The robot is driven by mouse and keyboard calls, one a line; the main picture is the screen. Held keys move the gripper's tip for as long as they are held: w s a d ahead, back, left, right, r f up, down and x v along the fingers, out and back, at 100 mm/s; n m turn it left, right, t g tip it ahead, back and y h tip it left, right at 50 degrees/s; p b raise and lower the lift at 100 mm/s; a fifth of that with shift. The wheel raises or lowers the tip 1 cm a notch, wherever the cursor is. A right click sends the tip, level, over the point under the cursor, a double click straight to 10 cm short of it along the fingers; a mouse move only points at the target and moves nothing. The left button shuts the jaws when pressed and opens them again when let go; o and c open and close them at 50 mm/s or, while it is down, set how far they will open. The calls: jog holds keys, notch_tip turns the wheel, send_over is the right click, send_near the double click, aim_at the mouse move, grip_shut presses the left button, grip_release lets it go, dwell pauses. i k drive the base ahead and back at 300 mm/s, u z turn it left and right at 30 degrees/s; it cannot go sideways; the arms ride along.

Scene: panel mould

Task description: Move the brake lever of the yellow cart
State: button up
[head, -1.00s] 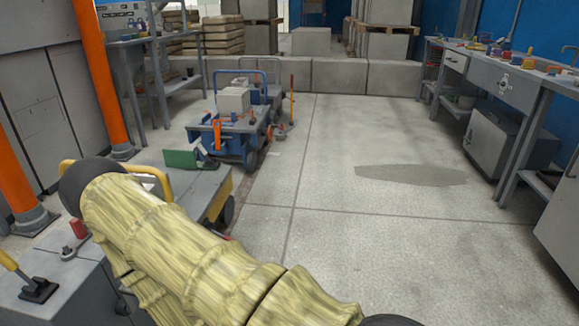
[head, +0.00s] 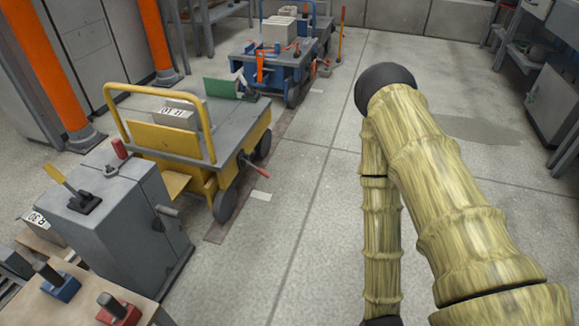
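The yellow cart (head: 208,178) stands left of the middle in the head view, with a yellow push frame and a grey deck. A short lever with a red grip (head: 260,168) sticks out from its right side near the wheels; it looks like the brake lever, angled slightly down. My arm, in a pale yellow sleeve, is at the right, clear of the cart. Its lower link runs down out of the picture, and my gripper is not in view.
A grey cabinet (head: 112,215) with a yellow-handled lever (head: 68,188) stands in front of the cart. A bench with blue and red knobs (head: 115,308) is at the lower left. A blue cart (head: 270,70) stands behind. The floor between cart and arm is free.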

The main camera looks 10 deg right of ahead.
aim_at(259, 170)
jog(key=i, duration=0.95)
